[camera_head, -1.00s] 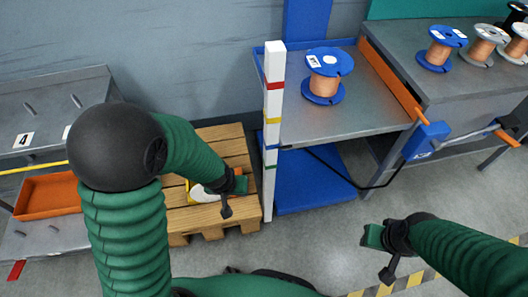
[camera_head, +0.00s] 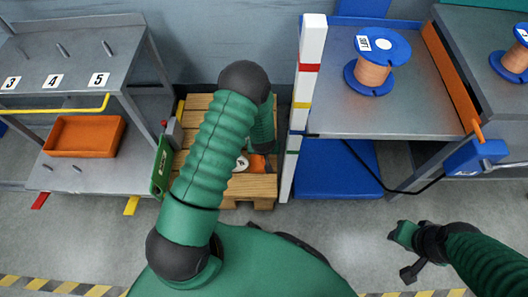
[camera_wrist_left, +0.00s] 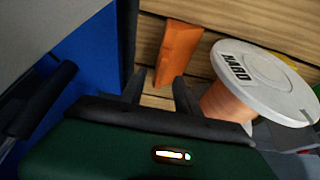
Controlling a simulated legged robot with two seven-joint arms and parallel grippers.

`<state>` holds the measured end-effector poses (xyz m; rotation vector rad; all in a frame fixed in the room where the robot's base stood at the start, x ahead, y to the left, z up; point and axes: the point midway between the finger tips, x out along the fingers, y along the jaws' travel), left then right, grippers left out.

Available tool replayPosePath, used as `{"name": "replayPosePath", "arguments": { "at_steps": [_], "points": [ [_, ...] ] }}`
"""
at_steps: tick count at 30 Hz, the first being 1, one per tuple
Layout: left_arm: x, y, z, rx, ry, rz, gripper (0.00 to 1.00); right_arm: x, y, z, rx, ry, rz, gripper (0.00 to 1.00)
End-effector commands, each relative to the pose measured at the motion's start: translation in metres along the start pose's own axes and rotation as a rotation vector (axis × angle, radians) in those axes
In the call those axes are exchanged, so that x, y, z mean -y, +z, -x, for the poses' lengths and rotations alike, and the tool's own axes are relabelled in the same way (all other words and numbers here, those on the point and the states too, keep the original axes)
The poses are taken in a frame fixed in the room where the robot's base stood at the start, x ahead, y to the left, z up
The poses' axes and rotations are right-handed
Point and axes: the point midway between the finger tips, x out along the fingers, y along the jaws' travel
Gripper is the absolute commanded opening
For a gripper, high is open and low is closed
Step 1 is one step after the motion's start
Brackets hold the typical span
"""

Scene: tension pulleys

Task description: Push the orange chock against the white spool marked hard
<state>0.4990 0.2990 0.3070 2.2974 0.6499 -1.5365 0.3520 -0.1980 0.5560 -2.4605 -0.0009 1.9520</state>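The white spool marked HARD (camera_wrist_left: 262,80) lies on the wooden pallet in the left wrist view, its copper-coloured winding below the white flange. Part of it shows in the head view (camera_head: 242,163). The orange chock (camera_wrist_left: 179,50) lies on the slats to the left of the spool, with a gap between them; it also shows in the head view (camera_head: 258,163). My left gripper (camera_wrist_left: 158,92) is open, with the near end of the chock just ahead of its fingertips; contact is unclear. My arm hides it in the head view. My right gripper (camera_head: 403,252) hangs over the floor, away from both.
The pallet (camera_head: 250,188) stands between a grey rack with an orange bin (camera_head: 85,136) and a striped post (camera_head: 303,105). A blue-flanged spool (camera_head: 375,62) stands on the shelf right of the post. A blue surface (camera_wrist_left: 95,65) is close left of my left gripper.

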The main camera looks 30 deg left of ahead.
Motion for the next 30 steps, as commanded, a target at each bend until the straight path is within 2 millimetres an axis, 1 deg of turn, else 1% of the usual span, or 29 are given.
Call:
{"name": "replayPosePath", "arguments": {
  "at_steps": [1, 3, 6, 9, 16, 17, 25, 30],
  "points": [
    [0.000, 0.002, -0.016, 0.000, 0.000, 0.000, 0.38, 0.000, 0.003, -0.011, 0.000, 0.000, 0.000, 0.34],
    [0.000, 0.002, -0.027, -0.001, 0.000, -0.001, 0.38, 0.000, 0.004, -0.017, 0.000, 0.000, 0.000, 0.34],
    [0.000, 0.001, -0.037, 0.000, 0.000, 0.000, 0.38, 0.000, 0.005, -0.021, 0.000, 0.000, 0.000, 0.34],
    [0.000, 0.000, -0.041, 0.000, 0.000, 0.000, 0.38, 0.000, 0.005, -0.022, 0.000, 0.000, 0.000, 0.34],
    [0.000, -0.001, -0.040, 0.000, 0.000, -0.001, 0.38, 0.000, 0.005, -0.021, -0.001, 0.000, 0.000, 0.34],
    [0.000, 0.000, -0.040, 0.000, 0.000, -0.001, 0.36, 0.000, 0.005, -0.021, -0.001, 0.000, 0.000, 0.34],
    [-0.001, 0.000, -0.040, 0.000, 0.001, -0.001, 0.00, 0.000, 0.005, -0.021, -0.001, 0.000, 0.000, 0.34],
    [-0.001, 0.000, -0.040, 0.000, 0.001, -0.001, 0.00, 0.000, 0.005, -0.021, 0.000, 0.000, 0.000, 0.34]
  ]
}}
